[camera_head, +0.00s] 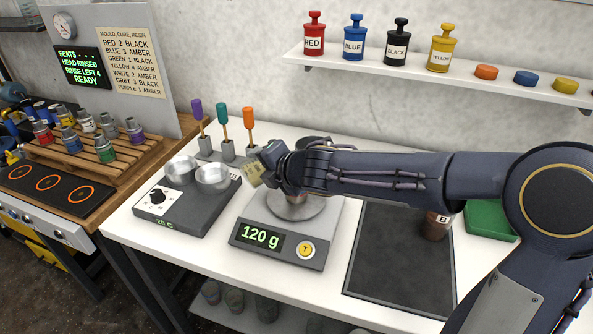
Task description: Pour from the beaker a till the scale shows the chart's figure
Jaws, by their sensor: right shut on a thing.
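The scale (280,240) stands on the white bench and its green display (260,238) reads 120 g. A vessel (295,207) sits on its round pan, partly covered by my right arm. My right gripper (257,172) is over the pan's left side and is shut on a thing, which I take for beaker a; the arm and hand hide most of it. I cannot see its tilt or any stream. The chart (131,62) on the back panel lists colours and numbers, such as "RED 2 BLACK". My left gripper is out of view.
A brown beaker B (437,226) stands on the dark mat (390,265), near a green tray (488,220). A hotplate (185,212) with two metal cups is left of the scale. Colored-handled tools (223,122) stand behind. A shelf (400,72) holds labelled jars.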

